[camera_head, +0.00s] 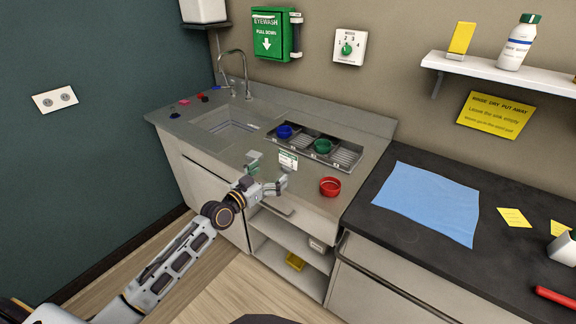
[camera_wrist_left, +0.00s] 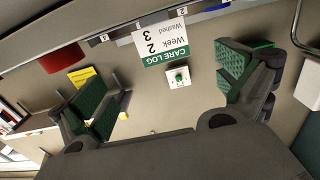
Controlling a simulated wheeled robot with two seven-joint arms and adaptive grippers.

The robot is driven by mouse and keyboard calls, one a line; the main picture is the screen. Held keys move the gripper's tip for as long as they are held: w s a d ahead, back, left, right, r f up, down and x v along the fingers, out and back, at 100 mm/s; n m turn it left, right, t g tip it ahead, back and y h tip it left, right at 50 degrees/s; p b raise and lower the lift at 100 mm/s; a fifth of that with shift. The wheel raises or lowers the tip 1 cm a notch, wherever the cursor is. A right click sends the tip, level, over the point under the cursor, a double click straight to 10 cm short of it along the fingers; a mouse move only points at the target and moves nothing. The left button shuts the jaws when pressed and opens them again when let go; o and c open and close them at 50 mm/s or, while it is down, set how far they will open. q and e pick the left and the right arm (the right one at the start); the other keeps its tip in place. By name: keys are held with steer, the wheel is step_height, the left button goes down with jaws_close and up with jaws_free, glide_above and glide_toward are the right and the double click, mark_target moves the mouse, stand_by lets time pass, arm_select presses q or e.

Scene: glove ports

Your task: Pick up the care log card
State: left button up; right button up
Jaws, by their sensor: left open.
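The care log card (camera_head: 288,160) is a small white card with a green band, standing upright at the front of the steel sink counter, by the rack. In the left wrist view the card (camera_wrist_left: 160,42) appears upside down, with "CARE LOG", "Week 2" and "Washed" on it. My left gripper (camera_head: 269,174) is open and empty, just in front of the card and to its left in the head view. In the left wrist view the card shows between and beyond the spread green-padded fingers (camera_wrist_left: 168,90); I see no contact. My right gripper is not in view.
A rack (camera_head: 345,154) with a blue bowl (camera_head: 285,131) and a green bowl (camera_head: 322,147) stands behind the card. A red bowl (camera_head: 330,187) sits to its right. The sink (camera_head: 228,122) is to the left. A blue cloth (camera_head: 428,200) lies on the dark counter.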

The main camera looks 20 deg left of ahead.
mark_target(288, 157)
arm_select(q)
steer(key=shift+x, duration=2.85)
steer(key=shift+w, duration=0.15)
steer(key=shift+a+x, duration=0.15)
steer(key=shift+x, duration=0.55)
steer(key=shift+a+x, duration=0.1)
steer(key=shift+x, duration=1.7)
steer(key=shift+r, duration=0.1)
steer(key=c, duration=0.9)
